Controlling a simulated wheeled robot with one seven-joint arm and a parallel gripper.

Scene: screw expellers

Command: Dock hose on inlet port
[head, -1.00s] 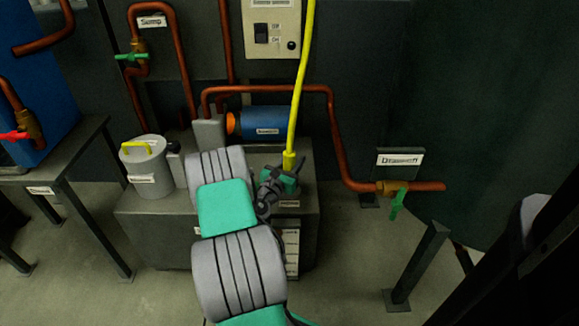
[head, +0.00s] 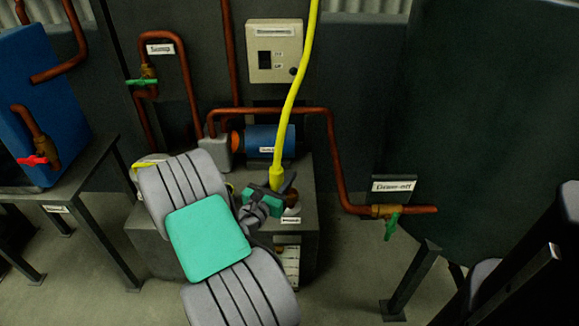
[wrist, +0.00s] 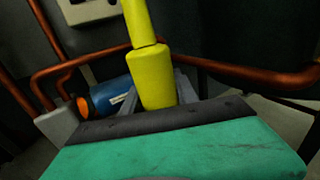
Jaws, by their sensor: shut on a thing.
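The yellow hose (head: 301,85) hangs down from above and ends in a thicker yellow sleeve (head: 277,175). My gripper (head: 278,190) is shut on this hose end, over the right part of the grey pump bench. In the wrist view the hose end (wrist: 152,78) stands nearly upright between the fingers; its lower tip is hidden by my gripper body. A small brown round fitting (head: 291,198), possibly the inlet port, shows just right of my gripper above a small white label. Whether the hose touches it I cannot tell.
A blue motor (head: 268,140) lies behind the gripper, with a copper pipe (head: 331,150) arching over it to a green-handled valve (head: 391,222). A switch box (head: 274,50) hangs on the back wall. A pot's yellow handle (head: 150,161) shows behind my arm.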

